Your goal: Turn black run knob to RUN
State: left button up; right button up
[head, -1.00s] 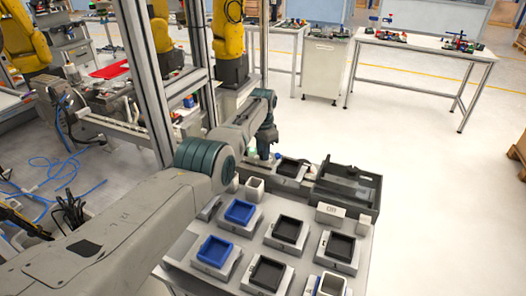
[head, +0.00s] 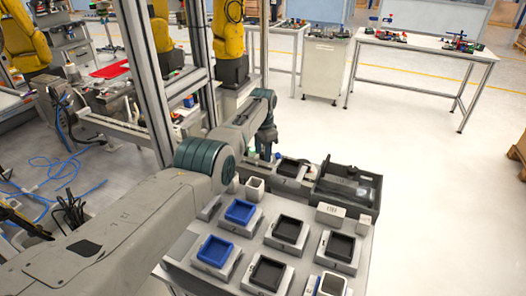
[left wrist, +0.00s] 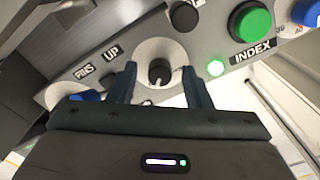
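A black knob (left wrist: 160,72) with a pale pointer line sits in a round light-grey bezel on a panel in the left wrist view. My left gripper (left wrist: 160,84) is open, with one dark finger on each side of the knob and gaps between. I cannot tell how deep the fingertips reach. No RUN label is readable. In the head view my left gripper (head: 266,142) points down behind the workstation, and the knob is hidden there. My right gripper is not in view.
A blue button (left wrist: 85,95) is partly hidden. Several trays (head: 288,230) and a dark box (head: 345,187) fill the workstation.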

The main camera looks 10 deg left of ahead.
aim_at(263, 153)
pick_arm(q)
notch_tip(263, 153, up, 3)
jog(key=shift+w+f+p, duration=0.1)
jog(key=shift+f+p, duration=0.1)
jog(key=shift+p, duration=0.25)
notch_tip(263, 153, up, 8)
jog(key=b, duration=0.1)
jog(key=shift+b, duration=0.4)
jog(key=shift+r, duration=0.2)
